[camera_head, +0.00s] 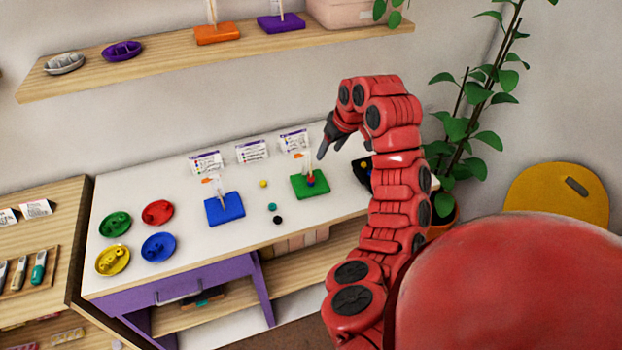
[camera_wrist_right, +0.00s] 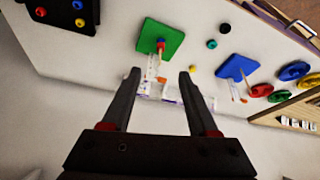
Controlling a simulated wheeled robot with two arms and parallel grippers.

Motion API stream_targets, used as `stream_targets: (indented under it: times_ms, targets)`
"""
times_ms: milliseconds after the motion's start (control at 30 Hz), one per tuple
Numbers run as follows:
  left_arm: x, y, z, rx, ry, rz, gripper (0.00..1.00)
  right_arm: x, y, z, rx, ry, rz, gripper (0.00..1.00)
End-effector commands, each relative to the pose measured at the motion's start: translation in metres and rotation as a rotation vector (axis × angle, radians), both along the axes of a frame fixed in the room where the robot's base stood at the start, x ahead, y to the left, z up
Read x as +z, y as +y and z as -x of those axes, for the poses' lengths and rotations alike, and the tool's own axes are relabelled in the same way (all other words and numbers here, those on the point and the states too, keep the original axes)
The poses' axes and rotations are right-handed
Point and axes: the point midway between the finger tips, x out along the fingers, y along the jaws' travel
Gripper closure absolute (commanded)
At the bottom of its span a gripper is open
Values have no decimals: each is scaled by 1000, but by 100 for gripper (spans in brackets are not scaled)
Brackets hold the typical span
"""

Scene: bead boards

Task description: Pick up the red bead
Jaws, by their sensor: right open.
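A red bead (camera_wrist_right: 80,23) sits on a black tray (camera_wrist_right: 60,16) at the upper left of the wrist view, with a blue bead and a yellow bead. In the head view my right arm partly covers this tray (camera_head: 361,171), and I cannot make out its red bead there. Another red bead (camera_head: 310,180) is with a blue one at the peg of the green board (camera_head: 299,189). My right gripper (camera_head: 326,146) is open and empty above the back of the table, its fingers (camera_wrist_right: 159,75) apart from all beads. My left gripper is out of view.
A blue board (camera_head: 219,210) with a peg stands left of the green board. Loose yellow (camera_head: 263,184), teal (camera_head: 272,207) and black (camera_head: 278,220) beads lie between and before them. Several coloured dishes (camera_head: 114,224) are at the left. A shelf (camera_head: 120,72) hangs above; cards stand behind.

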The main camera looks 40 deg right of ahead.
Motion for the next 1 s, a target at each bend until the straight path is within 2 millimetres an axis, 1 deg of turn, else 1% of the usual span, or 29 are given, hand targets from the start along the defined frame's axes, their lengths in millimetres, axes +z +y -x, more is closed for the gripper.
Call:
stream_targets:
  times_ms: [100,367,600,733,767,800,900,1000]
  targets:
    - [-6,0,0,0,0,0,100,-12,0,-2,0,7,-3,40]
    - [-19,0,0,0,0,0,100,-47,0,-17,-2,2,-4,40]
    - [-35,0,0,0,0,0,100,-79,1,-32,1,-1,-4,40]
    - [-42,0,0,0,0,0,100,-93,1,-37,-1,-1,-3,40]
    - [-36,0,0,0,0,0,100,-93,3,-40,1,1,-5,40]
    - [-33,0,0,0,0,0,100,-98,3,-42,0,3,-5,40]
    - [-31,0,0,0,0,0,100,-107,2,-45,0,2,-3,40]
    - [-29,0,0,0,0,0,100,-110,2,-48,0,-1,0,40]
